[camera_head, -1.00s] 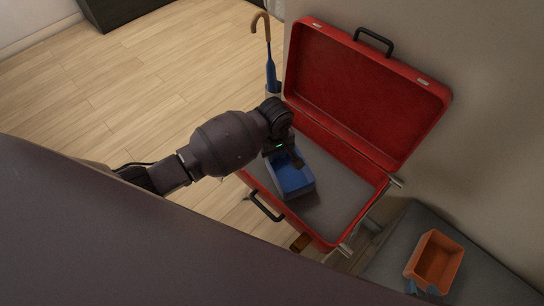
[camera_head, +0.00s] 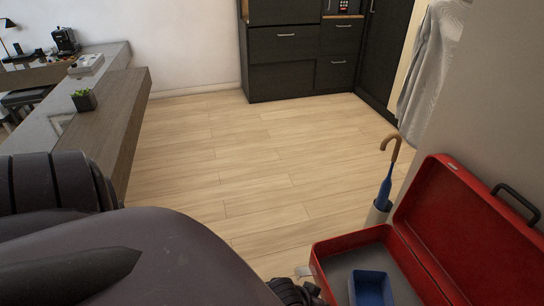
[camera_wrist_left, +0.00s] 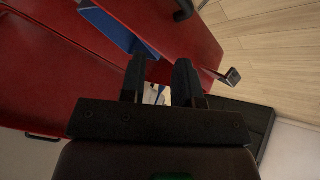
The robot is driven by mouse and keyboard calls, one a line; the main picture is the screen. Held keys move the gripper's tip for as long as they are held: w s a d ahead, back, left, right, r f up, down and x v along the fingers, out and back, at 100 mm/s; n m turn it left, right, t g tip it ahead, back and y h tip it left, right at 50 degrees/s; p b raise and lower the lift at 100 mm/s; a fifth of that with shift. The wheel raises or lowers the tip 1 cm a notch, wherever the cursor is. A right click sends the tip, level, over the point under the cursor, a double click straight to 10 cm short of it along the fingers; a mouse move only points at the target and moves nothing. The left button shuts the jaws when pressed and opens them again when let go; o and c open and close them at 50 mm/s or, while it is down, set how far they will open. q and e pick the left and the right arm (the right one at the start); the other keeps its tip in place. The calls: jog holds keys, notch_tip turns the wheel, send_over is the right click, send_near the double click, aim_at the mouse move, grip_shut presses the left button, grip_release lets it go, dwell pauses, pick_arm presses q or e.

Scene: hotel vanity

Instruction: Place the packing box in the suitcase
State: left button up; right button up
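The open red suitcase (camera_head: 340,243) stands at the lower right of the head view, its lid raised and its base cut off by the frame. A blue open-topped box (camera_head: 370,288) sits on the grey lining inside it. In the left wrist view the suitcase (camera_wrist_left: 45,85) fills the upper left and the blue box (camera_wrist_left: 108,28) shows at the top. My left gripper (camera_wrist_left: 161,63) is open, with nothing between its fingers, apart from the box. In the head view only a dark part of that arm shows beside the suitcase's left edge. My right gripper is out of view.
A blue umbrella with a brown handle (camera_head: 386,180) stands in a holder (camera_head: 377,214) just behind the suitcase. Dark cabinets (camera_head: 300,58) stand at the back, a long counter (camera_head: 115,125) at the left. The wooden floor (camera_head: 230,165) between is clear.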

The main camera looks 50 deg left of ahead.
pick_arm(q)
jog(key=s+a+r+m+t+y, duration=0.2)
jog(key=s+a+r+m+t, duration=0.2)
jog(key=s+a, duration=0.3)
jog(key=shift+v, duration=1.2)
jog(key=shift+r, duration=0.1)
jog(key=shift+s+r+p, duration=0.1)
jog(key=shift+r+p, duration=0.4)
jog(key=shift+p, duration=0.35)
